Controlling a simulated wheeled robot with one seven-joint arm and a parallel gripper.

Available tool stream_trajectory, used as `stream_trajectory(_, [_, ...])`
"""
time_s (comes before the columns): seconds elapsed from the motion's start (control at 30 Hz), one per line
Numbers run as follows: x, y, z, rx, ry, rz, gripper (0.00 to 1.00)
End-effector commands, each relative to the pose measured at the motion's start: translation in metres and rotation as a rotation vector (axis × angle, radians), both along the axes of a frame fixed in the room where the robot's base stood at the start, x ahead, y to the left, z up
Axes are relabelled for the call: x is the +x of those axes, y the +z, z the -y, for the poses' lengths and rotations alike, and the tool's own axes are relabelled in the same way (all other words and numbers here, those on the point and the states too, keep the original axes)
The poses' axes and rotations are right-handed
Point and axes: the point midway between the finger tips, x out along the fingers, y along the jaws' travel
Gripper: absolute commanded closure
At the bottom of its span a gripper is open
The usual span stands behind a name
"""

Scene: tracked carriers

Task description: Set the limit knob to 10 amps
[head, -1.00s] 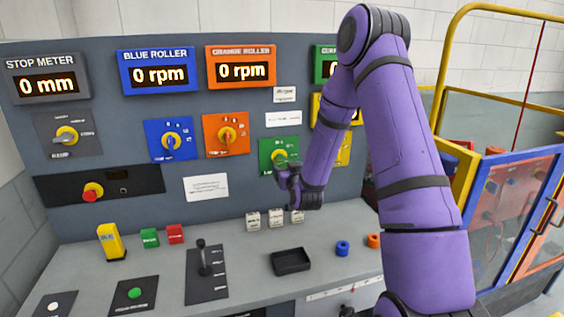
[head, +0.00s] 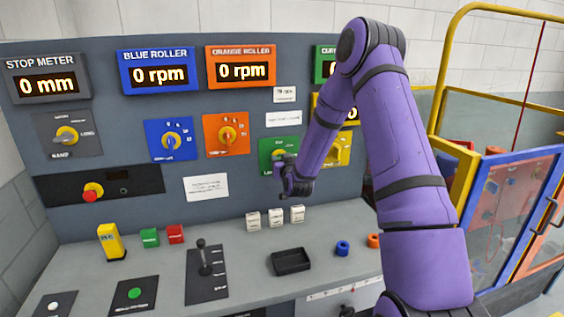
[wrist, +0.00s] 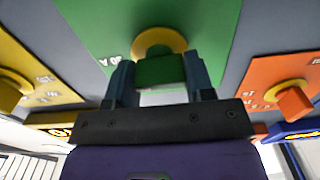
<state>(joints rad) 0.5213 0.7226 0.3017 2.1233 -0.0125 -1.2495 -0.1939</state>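The green panel (head: 267,147) carries the limit knob, a green grip on a yellow round base (head: 278,155). Its label is partly hidden by my gripper. In the wrist view the green knob (wrist: 160,70) sits between my two fingers, with the yellow base behind it. My gripper (head: 287,163) is at the panel front. In the wrist view the fingers of my gripper (wrist: 160,82) lie against both sides of the knob with no clear gap. The knob's exact pointing is hard to read.
An orange knob panel (head: 226,148) is left of the green one, a yellow panel (head: 345,146) right. The desk below holds small white blocks (head: 275,219), a black tray (head: 291,261), a lever (head: 202,257) and blue and orange rings (head: 342,248).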

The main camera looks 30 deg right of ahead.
Motion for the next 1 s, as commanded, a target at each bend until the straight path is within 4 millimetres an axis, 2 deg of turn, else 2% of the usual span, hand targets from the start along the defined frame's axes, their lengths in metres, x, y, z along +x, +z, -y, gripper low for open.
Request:
stream_trajectory(0.47, [0.0002,0.0005,-0.0009,-0.076,0.001,-0.021,0.75])
stream_trajectory(1.0, [0.0005,0.0004,-0.0022,-0.518,0.002,-0.147,0.75])
